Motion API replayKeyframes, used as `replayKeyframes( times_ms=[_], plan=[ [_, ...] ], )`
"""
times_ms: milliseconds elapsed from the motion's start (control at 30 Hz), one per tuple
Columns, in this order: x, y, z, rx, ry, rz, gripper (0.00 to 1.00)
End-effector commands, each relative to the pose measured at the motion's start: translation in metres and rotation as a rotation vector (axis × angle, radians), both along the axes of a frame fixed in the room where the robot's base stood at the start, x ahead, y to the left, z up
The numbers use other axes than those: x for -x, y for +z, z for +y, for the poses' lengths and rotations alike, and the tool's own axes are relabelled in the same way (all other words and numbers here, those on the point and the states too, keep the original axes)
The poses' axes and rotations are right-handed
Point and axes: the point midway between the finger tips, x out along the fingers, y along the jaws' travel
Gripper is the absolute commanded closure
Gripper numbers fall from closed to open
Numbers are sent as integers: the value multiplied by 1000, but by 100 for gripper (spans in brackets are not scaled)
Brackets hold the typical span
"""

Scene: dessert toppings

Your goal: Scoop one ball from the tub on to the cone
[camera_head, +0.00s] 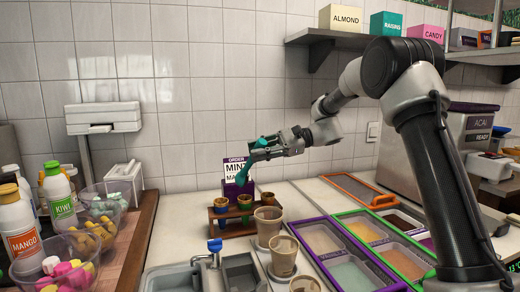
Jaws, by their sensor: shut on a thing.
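My gripper (258,153) is shut on a teal-handled tool, likely the scoop (244,172). The scoop slants down to the left, above the wooden rack and in front of the order sign (237,169). Its lower end is too small to tell whether it holds a ball. The rack (236,231) holds a few brown cones, one at the left (220,205), one in the middle (244,201) and one at the right (267,198). Flat tubs in purple frames stand on the counter at right, one tan (319,238) and one pale green (353,276).
Brown cups (283,255) stand between the rack and the tubs. A grey sink (243,270) with a blue-topped fitting (215,246) is at front. Bottles (60,198) and topping bowls (92,234) fill the left. A shelf (318,36) hangs at upper right.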

Motion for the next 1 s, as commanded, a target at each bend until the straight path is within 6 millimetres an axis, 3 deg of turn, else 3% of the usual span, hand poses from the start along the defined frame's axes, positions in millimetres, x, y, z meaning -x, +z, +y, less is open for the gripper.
replayKeyframes(
  times_ms=[300, 600, 700, 1000],
  plan=[
    [-5, -6, -1, -266, -504, 242, 100],
    [-11, -11, -3, -464, -871, 414, 100],
    [-12, -12, -4, -505, -947, 450, 100],
    [-14, -21, -5, -505, -942, 445, 100]
  ],
)
